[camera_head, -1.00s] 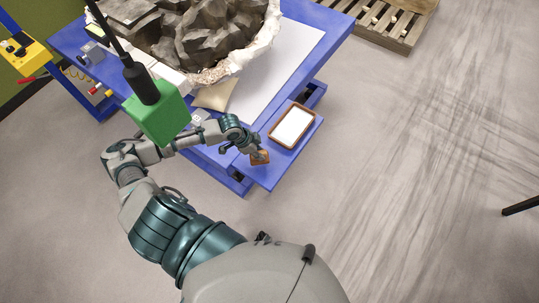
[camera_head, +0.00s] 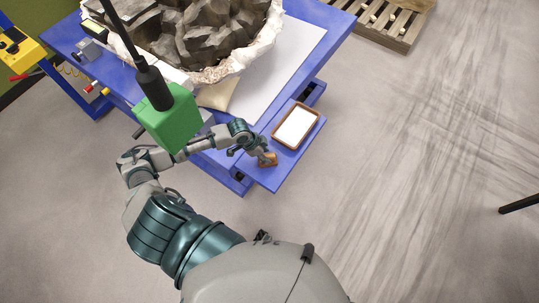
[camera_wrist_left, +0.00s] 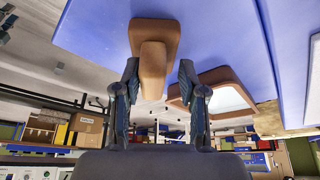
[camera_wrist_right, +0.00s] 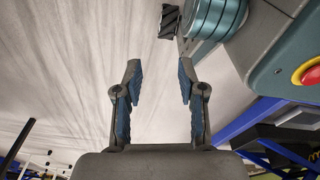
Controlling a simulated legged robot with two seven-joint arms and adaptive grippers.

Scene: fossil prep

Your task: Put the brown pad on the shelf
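The brown pad (camera_head: 268,161) is at the near end of the blue shelf (camera_head: 271,181), beside the white-filled tray. In the left wrist view the pad (camera_wrist_left: 172,34) shows a flat base against the blue surface and a raised brown grip (camera_wrist_left: 153,72). My left gripper (camera_head: 262,156) is at the pad. In its wrist view the fingers (camera_wrist_left: 158,68) stand open on both sides of the grip, with a small gap at each side. My right gripper (camera_wrist_right: 157,80) is open and empty above the floor.
A brown-rimmed tray (camera_head: 315,123) lies on the same shelf. A large rock in a white jacket (camera_head: 215,45) fills the table behind. A green block on a dark arm (camera_head: 170,120) hangs above my left forearm.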

